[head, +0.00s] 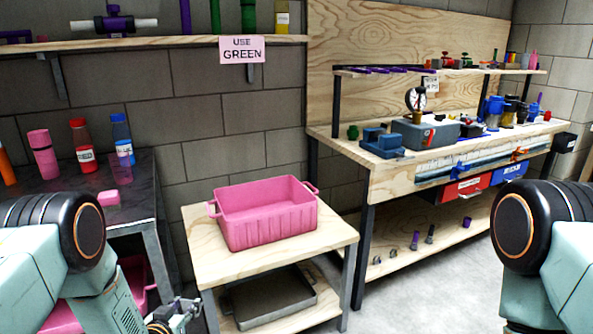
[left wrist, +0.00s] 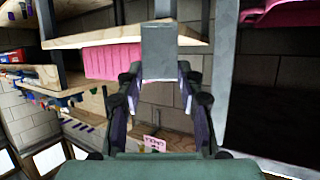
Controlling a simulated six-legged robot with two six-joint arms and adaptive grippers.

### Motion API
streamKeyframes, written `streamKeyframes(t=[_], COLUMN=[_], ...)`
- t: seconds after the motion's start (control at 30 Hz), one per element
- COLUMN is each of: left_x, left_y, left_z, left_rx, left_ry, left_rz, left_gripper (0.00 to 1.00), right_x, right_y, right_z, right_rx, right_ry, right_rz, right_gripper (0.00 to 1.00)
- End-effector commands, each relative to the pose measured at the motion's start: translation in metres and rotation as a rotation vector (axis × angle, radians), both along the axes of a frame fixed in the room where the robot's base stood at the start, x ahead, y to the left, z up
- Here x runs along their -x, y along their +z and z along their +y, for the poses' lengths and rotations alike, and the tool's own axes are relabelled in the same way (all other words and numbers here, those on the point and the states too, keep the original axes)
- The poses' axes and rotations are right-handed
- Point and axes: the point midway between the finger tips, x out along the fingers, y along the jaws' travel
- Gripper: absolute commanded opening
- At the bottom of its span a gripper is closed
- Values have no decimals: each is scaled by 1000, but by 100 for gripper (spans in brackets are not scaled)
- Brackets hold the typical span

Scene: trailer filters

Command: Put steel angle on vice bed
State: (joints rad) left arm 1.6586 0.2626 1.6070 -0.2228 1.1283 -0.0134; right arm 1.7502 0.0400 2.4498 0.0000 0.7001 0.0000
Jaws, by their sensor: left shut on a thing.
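My left gripper (head: 176,316) is low in the head view, left of the small wooden table's front corner. In the left wrist view it (left wrist: 160,85) is shut on a flat grey metal piece, apparently the steel angle (left wrist: 158,52), which juts out beyond the fingertips. Its full shape is not clear, and I cannot make it out in the head view. A blue block-like thing, apparently the vice (head: 383,143), sits at the near left end of the workbench, far from the left gripper. Its bed looks empty. My right gripper is out of view; only its arm shows.
A pink bin (head: 267,213) stands on the small wooden table (head: 205,238), with a grey tray (head: 270,299) below. A dark table (head: 139,178) with bottles is at left. A grey toolbox (head: 426,134) stands beside the vice. Grey floor (head: 420,300) is free before the workbench (head: 378,178).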

Motion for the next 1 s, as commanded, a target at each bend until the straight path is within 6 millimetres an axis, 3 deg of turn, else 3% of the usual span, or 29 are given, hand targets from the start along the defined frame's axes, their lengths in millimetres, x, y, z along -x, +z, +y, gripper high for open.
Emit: streamKeyframes(t=[0.1,0.2,0.43,0.67,0.8,1.0], left_x=[32,62,120,169,193,209], left_y=[-28,-39,-30,8,45,94], left_z=[-26,-41,-65,-89,-108,-130], left_rx=[2,3,4,2,0,-2], left_ry=[-141,-259,-502,-735,-875,-996], left_rz=[12,9,3,-2,-9,-9], left_gripper=[0,0,0,0,0,0], right_x=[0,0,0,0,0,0], right_y=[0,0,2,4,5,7], right_z=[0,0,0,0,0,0], right_rx=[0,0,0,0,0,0], right_ry=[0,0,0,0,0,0], right_rz=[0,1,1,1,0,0], right_gripper=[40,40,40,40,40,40])
